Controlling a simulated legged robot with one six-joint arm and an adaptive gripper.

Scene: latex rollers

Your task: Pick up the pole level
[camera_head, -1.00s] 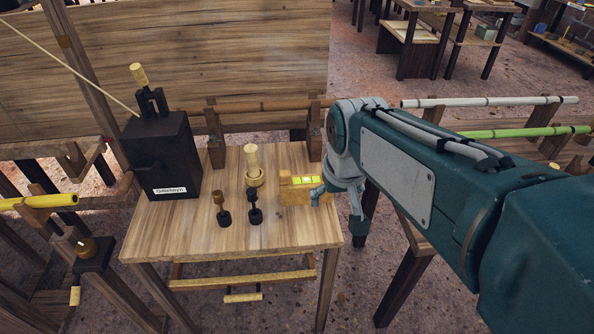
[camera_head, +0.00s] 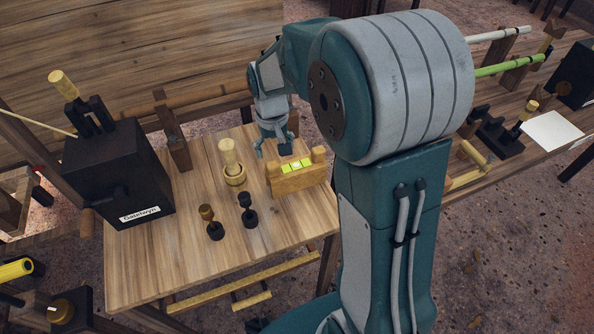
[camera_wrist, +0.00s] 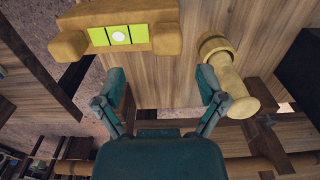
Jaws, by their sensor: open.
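The pole level (camera_head: 297,176) is a light wooden block with raised ends and a yellow-green vial panel, lying on the wooden table (camera_head: 200,262) near its right edge. It also shows at the top of the wrist view (camera_wrist: 115,32), with a white bubble spot in the vial. My gripper (camera_head: 274,150) is just behind the level, above the table and apart from it. In the wrist view my gripper (camera_wrist: 165,92) has its two fingers spread wide with nothing between them.
A wooden pestle in a cup (camera_head: 234,172) stands just left of the level and close to one finger. Two small dark-based stamps (camera_head: 212,225) (camera_head: 247,210) stand in front. A black box (camera_head: 118,172) stands at the left. The table's front is clear.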

